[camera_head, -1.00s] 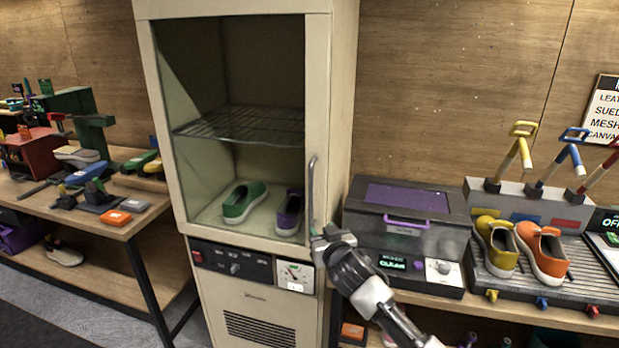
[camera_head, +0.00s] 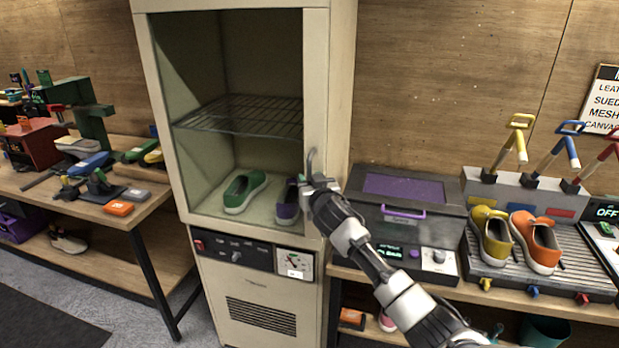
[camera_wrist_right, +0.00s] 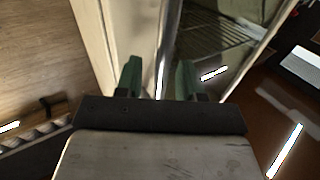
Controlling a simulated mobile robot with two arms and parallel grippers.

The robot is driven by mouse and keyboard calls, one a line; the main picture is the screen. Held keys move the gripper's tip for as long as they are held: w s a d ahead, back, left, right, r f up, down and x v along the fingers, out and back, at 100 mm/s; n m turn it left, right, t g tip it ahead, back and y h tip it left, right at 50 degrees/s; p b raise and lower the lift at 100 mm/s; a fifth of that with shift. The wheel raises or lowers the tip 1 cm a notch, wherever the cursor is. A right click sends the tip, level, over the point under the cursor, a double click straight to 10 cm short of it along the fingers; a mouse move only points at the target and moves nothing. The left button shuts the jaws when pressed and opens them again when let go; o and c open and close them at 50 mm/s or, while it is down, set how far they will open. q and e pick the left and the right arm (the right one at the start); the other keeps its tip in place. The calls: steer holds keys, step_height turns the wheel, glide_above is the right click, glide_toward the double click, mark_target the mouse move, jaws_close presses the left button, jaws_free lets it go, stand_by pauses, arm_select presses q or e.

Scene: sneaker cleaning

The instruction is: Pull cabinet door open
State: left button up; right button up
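The tall cream cabinet (camera_head: 265,318) stands in the middle of the head view. Its upper door (camera_head: 316,80) looks closed, with a wire rack (camera_head: 245,116), a green shoe (camera_head: 244,192) and a purple shoe (camera_head: 287,206) visible inside. The vertical metal handle (camera_head: 311,163) is on the door's right side; its lower part is hidden by my right gripper (camera_head: 318,184). In the right wrist view the green fingers of my right gripper (camera_wrist_right: 158,80) are apart, with the metal handle (camera_wrist_right: 169,45) running between them. A gap shows beside the handle. My left gripper is out of view.
A workbench (camera_head: 150,205) with tools stands left of the cabinet. On the right bench a grey box with a purple lid (camera_head: 405,188) stands close to my right arm, with yellow (camera_head: 492,238) and orange (camera_head: 536,243) shoes beyond it. Floor shows at lower left.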

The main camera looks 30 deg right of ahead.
steer(key=shift+w+d, duration=0.1)
steer(key=shift+w, duration=0.3)
jaws_close()
steer(key=shift+f, duration=0.1)
